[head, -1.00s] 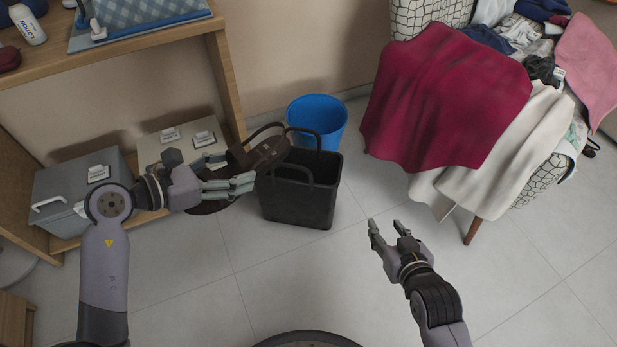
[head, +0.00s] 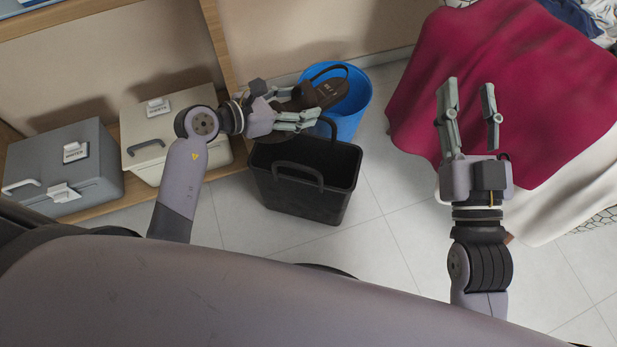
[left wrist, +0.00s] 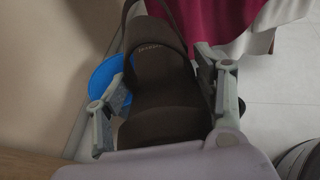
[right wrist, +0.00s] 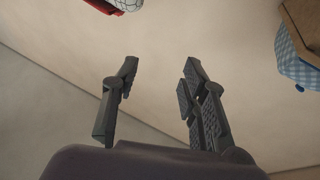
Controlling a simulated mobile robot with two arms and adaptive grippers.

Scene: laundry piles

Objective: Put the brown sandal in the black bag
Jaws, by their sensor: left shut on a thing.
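The brown sandal (head: 325,93) is in my left gripper (head: 302,113), raised over the far edge of the black bag and in front of the blue bucket. In the left wrist view the sandal (left wrist: 165,85) lies between the two fingers of my left gripper (left wrist: 163,105). The black bag (head: 300,199) stands upright and open on the floor, with its near handle folded toward me. My right gripper (head: 470,112) is open and empty, in front of the red cloth; its spread fingers also show in the right wrist view (right wrist: 155,100).
A blue bucket (head: 357,112) stands right behind the bag. A grey box (head: 60,165) and a cream box (head: 165,125) sit on a wooden shelf at left. A red cloth (head: 530,60) and a white cloth (head: 550,185) hang at right. Floor right of the bag is clear.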

